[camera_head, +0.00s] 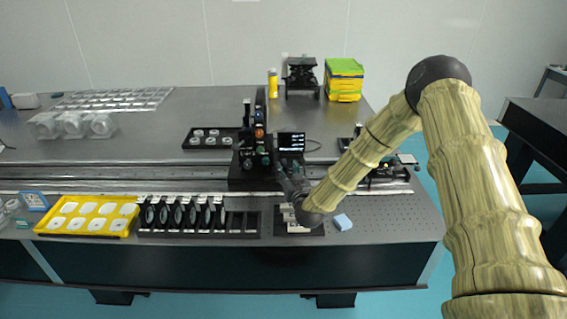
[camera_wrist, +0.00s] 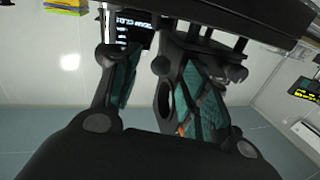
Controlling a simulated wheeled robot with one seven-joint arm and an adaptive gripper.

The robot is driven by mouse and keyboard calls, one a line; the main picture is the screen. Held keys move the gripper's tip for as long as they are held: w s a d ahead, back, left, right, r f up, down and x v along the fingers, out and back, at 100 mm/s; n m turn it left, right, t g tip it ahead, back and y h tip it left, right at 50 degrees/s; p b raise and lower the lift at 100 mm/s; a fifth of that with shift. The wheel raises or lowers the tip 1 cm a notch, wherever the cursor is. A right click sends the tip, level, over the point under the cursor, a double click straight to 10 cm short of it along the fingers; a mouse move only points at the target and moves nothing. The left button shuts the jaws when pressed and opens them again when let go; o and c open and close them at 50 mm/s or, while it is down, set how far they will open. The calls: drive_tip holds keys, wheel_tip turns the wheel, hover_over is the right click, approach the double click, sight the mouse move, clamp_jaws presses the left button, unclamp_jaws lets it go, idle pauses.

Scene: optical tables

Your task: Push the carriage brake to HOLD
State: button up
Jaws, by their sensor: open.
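The dark carriage (camera_head: 250,158) stands on the long rail across the table in the head view, with several knobs and a small orange part on it. My gripper (camera_head: 283,176) is close to the carriage's right side, at the front of the rail. I cannot tell whether it touches the carriage. In the wrist view my gripper (camera_wrist: 152,45) has its two teal-padded fingers apart, with no object clearly held between them. A dark bar and small dark fittings lie close beyond the fingertips. The brake and its HOLD mark cannot be made out in either view.
A small lit screen (camera_head: 291,141) stands just behind my gripper. A black rack of round optics (camera_head: 190,216) and a yellow tray (camera_head: 88,216) line the front edge at left.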

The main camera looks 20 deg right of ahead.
sight(284, 164)
drive_tip(key=shift+w+p, duration=0.4)
drive_tip(key=shift+w, duration=1.6)
clamp_jaws()
